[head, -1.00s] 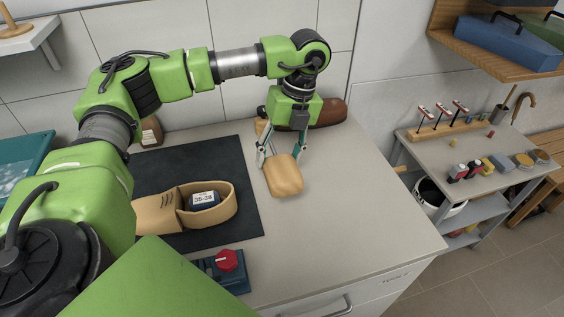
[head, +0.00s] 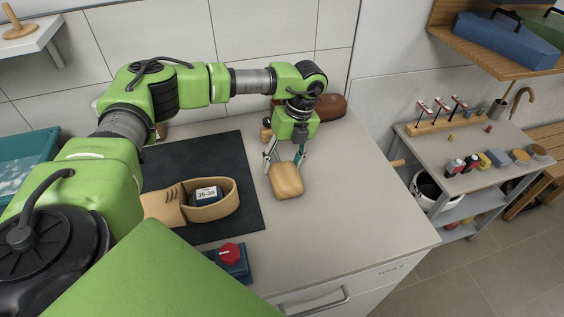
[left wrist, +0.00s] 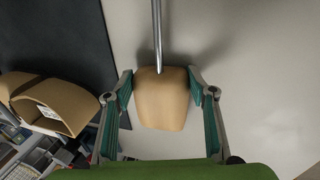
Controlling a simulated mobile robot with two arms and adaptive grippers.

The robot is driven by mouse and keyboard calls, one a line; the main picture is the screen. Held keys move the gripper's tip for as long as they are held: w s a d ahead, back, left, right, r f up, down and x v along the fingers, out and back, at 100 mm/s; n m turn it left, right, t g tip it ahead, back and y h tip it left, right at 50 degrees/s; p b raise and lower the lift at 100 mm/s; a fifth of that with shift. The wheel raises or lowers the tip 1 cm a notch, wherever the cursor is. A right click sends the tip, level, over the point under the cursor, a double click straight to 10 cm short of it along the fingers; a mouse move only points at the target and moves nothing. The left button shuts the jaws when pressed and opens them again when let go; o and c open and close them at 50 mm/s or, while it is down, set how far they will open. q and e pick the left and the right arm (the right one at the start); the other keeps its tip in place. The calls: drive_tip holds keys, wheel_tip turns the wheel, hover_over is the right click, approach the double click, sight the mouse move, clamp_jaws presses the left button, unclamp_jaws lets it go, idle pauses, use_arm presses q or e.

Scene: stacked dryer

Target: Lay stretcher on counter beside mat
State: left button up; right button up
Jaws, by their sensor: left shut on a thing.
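The stretcher is a tan wooden block (head: 286,181) with a thin metal rod (left wrist: 157,35) that shows in the left wrist view. My left gripper (head: 286,158) is shut on it, with a finger on each side of the wooden block in the left wrist view (left wrist: 162,100). The stretcher is at the counter (head: 350,210), just right of the dark mat (head: 215,153) and clear of its edge. I cannot tell whether it touches the counter. My right gripper is not in view.
A blue device with a red knob (head: 230,253) stands at the mat's front. A brown shoe (head: 330,107) lies behind my gripper. The counter's right side is free.

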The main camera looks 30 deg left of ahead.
use_arm(q)
drive_tip(key=o, duration=1.5)
drive_tip(key=shift+r, duration=0.15)
drive_tip(key=shift+w+r, duration=0.1)
drive_tip(key=shift+r, duration=0.15)
drive_tip(key=b+v, duration=0.3)
drive_tip(key=v, duration=0.8)
drive_tip(key=shift+r, duration=0.2)
drive_tip(key=shift+d, duration=0.1)
